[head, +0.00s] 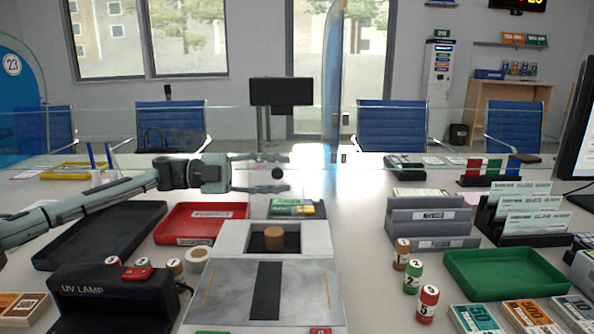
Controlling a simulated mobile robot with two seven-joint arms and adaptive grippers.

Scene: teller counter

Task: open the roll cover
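A light grey and white unit (230,235) stands at the middle front of the counter. Its front part is a grey sloping panel (215,290) with a dark strip down the middle. A brown cylinder (274,239) sits in a dark recess at its back. I cannot tell for sure which part is the roll cover. My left gripper (283,173) is above and behind the unit, pointing right, with its two fingers spread. My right gripper is out of view.
A red tray (166,236) and a black tray (45,259) lie left of the unit, with a UV lamp (75,300) in front. Marked rolls (411,279), a green tray (508,291) and grey holders (432,243) stand right. A glass screen (230,125) runs behind.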

